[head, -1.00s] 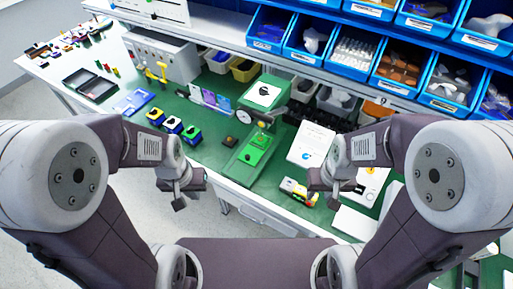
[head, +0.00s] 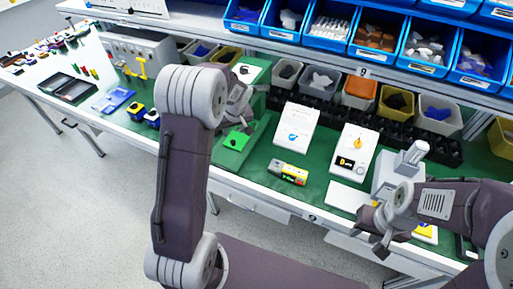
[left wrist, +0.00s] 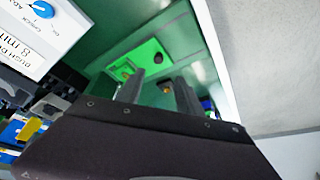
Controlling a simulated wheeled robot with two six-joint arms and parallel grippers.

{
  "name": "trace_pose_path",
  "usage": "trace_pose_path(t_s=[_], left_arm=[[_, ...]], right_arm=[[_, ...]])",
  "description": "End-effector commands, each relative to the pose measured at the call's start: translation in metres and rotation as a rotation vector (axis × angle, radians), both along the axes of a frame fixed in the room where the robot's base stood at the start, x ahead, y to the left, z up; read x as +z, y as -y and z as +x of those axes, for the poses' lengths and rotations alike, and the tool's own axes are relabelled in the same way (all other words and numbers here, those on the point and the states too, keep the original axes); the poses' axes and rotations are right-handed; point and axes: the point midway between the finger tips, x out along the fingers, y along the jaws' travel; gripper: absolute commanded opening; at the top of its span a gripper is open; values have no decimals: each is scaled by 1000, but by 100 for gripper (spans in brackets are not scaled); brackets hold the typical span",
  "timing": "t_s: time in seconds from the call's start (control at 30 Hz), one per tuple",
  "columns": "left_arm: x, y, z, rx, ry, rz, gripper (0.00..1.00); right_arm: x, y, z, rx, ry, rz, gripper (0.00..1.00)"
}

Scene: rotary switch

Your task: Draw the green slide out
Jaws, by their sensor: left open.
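The green slide (head: 240,135) is a bright green plate with a dark knob, lying on a darker green base on the bench, left of the white boxes. In the left wrist view the bright green plate (left wrist: 150,52) shows just beyond my left fingers. My right gripper (head: 377,232) hangs at the bench's front edge, away from the slide.
A white box with a blue knob (head: 295,128) and a white box with an orange knob (head: 353,150) stand to the right. Blue bins (head: 375,38) line the back. Small blue-yellow blocks (head: 136,112) sit left.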

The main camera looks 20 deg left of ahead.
Motion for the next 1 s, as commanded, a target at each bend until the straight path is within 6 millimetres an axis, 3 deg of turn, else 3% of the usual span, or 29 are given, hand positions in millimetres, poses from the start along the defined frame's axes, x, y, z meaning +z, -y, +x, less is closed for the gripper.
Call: trace_pose_path(t_s=[0.27,0.7,1.0], left_arm=[[-7,-5,6,16,6,2,43],[-94,-28,33,14,5,2,43],[-112,-33,39,15,8,2,43]], right_arm=[[-1,0,0,0,1,0,37],[-1,0,0,0,0,0,37],[-1,0,0,0,0,0,37]])
